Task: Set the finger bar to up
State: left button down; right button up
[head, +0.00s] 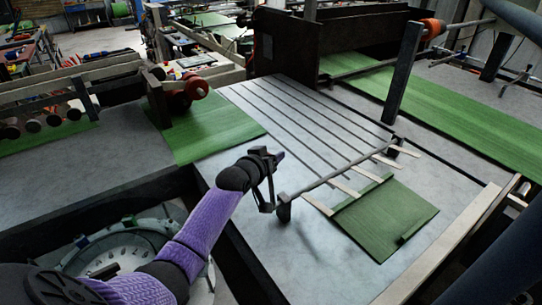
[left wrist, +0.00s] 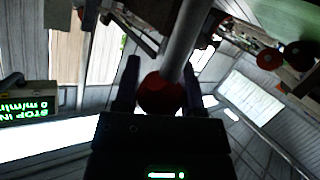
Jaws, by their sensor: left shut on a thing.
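The finger bar (head: 335,176) is a dark rod on small posts, lying across the grey table in the head view. My left gripper (head: 271,184) is at the bar's near left end. In the left wrist view its two fingers (left wrist: 161,88) are shut on a red ball knob (left wrist: 160,97) at the end of a grey rod (left wrist: 183,45). The head view hides the knob. My right gripper is not in view.
Dark parallel strips (head: 300,115) run along the table behind the bar. Another green sheet (head: 205,128) lies to the left, near a red roller end (head: 190,90). A dark upright post (head: 403,72) stands behind the bar's far end. A pale rail (head: 440,250) edges the right.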

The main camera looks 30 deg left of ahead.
pick_arm(q)
jog(key=shift+c, duration=2.2)
grip_release()
jog(key=shift+a+f, duration=0.1)
jog(key=shift+o, duration=1.2)
jog(key=shift+s, duration=0.1)
jog(key=p+v, duration=0.2)
jog(key=v, duration=0.7)
jog(key=shift+s, duration=0.35)
